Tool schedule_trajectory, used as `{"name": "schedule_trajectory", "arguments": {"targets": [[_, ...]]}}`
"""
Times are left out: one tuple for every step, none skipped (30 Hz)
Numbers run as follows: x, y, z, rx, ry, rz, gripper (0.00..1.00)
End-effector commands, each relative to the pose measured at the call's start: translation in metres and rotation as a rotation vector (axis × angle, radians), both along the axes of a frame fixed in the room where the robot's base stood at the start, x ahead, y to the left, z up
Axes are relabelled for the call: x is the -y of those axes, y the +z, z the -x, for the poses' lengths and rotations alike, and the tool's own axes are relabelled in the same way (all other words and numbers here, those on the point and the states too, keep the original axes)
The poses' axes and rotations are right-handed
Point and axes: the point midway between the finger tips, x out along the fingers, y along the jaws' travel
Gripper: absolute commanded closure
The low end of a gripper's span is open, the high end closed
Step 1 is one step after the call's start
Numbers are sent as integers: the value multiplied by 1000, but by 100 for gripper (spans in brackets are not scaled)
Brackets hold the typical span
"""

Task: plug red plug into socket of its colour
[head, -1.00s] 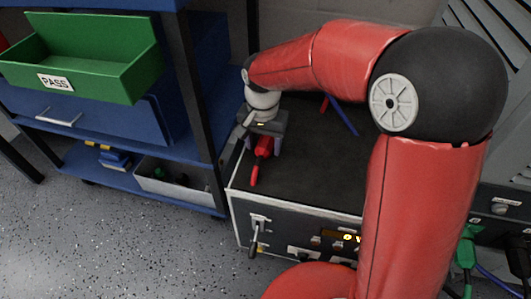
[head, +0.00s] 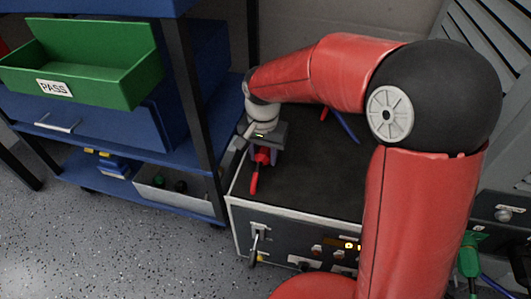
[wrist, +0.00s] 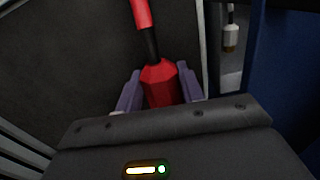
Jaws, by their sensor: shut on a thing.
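The red plug (wrist: 160,85) sits between the two fingers of my gripper (wrist: 158,92) in the wrist view, with its dark neck and red cable end pointing away. In the head view my gripper (head: 264,156) is shut on the red plug (head: 261,157) at the left edge of the dark-topped box (head: 308,185). The plug's red cable end (head: 254,181) hangs toward the front. I cannot see a red socket clearly in any view.
The box front carries a lever switch (head: 255,243) and a lit display (head: 349,244). A blue cable (head: 346,126) lies at the back of the box top. A blue shelf with a green PASS bin (head: 85,75) stands at the left. A green plug (head: 468,258) is at the right.

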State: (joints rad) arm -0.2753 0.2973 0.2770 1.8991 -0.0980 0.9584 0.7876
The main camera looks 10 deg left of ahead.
Motion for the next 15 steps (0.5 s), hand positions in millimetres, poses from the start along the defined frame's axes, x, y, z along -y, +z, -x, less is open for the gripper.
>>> {"name": "schedule_trajectory", "arguments": {"targets": [[0, 7, 0, 2, 0, -1, 82], [0, 10, 0, 2, 0, -1, 82], [0, 13, 0, 2, 0, -1, 82], [0, 16, 0, 2, 0, -1, 82], [0, 18, 0, 2, 0, -1, 82], [0, 21, 0, 2, 0, -1, 82], [0, 24, 0, 2, 0, -1, 82], [0, 26, 0, 2, 0, -1, 82], [0, 29, 0, 2, 0, -1, 82], [0, 32, 0, 1, 0, -1, 82], [0, 34, 0, 1, 0, -1, 82], [0, 37, 0, 1, 0, -1, 82], [0, 40, 0, 1, 0, -1, 82], [0, 42, 0, 1, 0, -1, 82], [0, 45, 0, 1, 0, 0, 82]]}}
